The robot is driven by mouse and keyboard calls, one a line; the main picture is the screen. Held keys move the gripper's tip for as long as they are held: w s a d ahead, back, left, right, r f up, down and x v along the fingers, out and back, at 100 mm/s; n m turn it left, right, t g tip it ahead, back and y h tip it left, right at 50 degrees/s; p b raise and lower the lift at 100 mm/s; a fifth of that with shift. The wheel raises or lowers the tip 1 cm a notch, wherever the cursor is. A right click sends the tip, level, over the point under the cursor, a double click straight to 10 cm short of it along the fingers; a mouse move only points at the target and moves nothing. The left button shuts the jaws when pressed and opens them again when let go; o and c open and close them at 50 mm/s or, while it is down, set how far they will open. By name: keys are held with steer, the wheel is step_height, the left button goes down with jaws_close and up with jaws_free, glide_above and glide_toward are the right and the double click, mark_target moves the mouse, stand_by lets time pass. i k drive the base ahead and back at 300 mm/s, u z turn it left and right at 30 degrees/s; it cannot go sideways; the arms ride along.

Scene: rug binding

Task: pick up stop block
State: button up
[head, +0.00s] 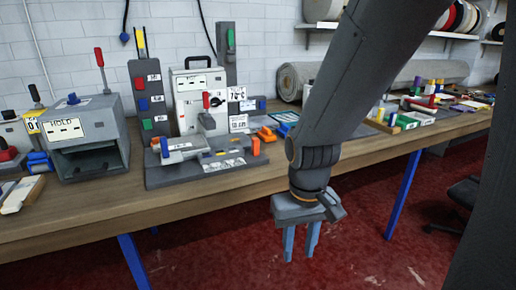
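My gripper (299,256) hangs in front of the workbench's front edge, over the red floor. Its two blue-grey fingers point down, stand apart and hold nothing. I cannot tell for sure which thing is the stop block. Small orange and blue pieces (268,133) lie just right of that fixture. My arm hides part of the bench behind it.
The wooden workbench (110,222) runs along a white brick wall. A grey box with a label reading HOLD (88,138) stands at the left. A rolled grey rug (390,77) lies at the back right, with several small coloured items before it. A blue leg (403,195) supports the bench.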

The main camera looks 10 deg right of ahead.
mark_target(256, 141)
steer(key=k, duration=1.3)
steer(key=z, duration=0.75)
steer(key=i, duration=1.4)
steer(key=u, duration=0.6)
steer(key=i, duration=0.65)
steer(key=u, duration=0.8)
